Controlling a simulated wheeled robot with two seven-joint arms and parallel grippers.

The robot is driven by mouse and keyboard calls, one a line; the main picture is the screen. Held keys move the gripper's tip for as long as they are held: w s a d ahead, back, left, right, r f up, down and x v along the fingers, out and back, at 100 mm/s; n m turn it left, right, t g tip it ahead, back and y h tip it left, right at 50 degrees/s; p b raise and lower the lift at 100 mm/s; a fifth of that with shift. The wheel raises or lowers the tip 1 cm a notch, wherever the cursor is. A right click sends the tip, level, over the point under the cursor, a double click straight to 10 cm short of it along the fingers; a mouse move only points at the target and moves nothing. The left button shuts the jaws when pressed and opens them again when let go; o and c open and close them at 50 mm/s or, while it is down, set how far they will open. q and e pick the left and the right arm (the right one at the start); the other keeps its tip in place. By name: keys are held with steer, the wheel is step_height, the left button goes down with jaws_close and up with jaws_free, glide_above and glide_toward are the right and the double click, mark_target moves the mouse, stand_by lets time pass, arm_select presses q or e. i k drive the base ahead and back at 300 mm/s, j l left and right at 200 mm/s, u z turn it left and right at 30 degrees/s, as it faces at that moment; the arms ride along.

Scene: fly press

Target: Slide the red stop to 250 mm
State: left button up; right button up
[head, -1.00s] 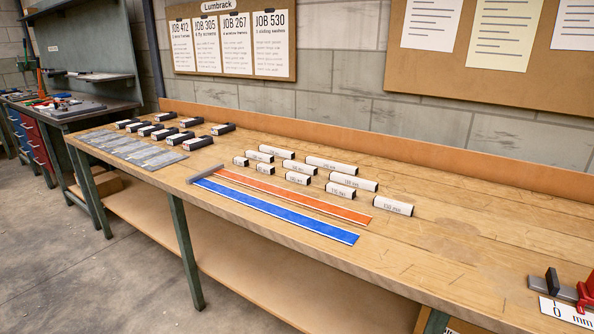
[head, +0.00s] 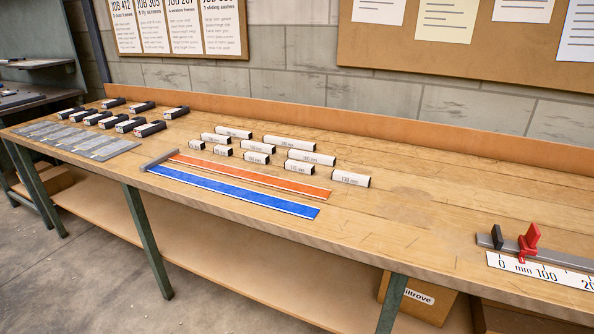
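The red stop (head: 529,242) stands on a grey rail (head: 565,250) at the right edge of the head view. A black end block (head: 497,237) stands on the rail to the left of the stop. A white scale (head: 540,269) lies in front of the rail, with 0, mm and 100 readable and a cut-off number starting with 2 at the picture's edge. The stop stands between the 0 and 100 labels, nearer 100. The 250 mm mark is out of view. Neither of my grippers shows.
Several white labelled blocks (head: 289,143) stand mid-bench behind an orange strip (head: 250,175) and a blue strip (head: 235,190). Black-ended pieces (head: 150,129) and grey plates (head: 82,142) are at the left. The bench (head: 420,215) is clear between the strips and the rail.

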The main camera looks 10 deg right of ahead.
mark_target(527, 243)
steer(key=z, duration=1.65)
